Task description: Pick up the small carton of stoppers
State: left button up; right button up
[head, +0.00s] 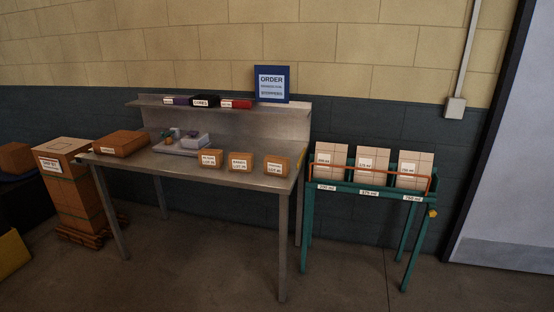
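Three small brown cartons with white labels stand in a row along the front right of the metal table (200,178). They are a left carton (209,154), a middle carton (239,156) and a right carton (278,158). Their label print is too small to read surely, so I cannot tell which one holds stoppers. All three look upright and apart from each other. Neither of my grippers is in view.
A larger brown box (121,140) and a grey device (182,147) sit further left on the table. Several coloured boxes line the shelf (150,102) behind. A green rack (350,185) with cartons stands right. Stacked boxes (72,185) stand left. Front floor is clear.

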aim_at(275, 165)
jog(key=i+l+z, duration=0.1)
jog(key=i, duration=0.4)
jog(key=i+l, duration=0.25)
jog(key=i, duration=0.25)
jog(key=k+l+z, duration=0.05)
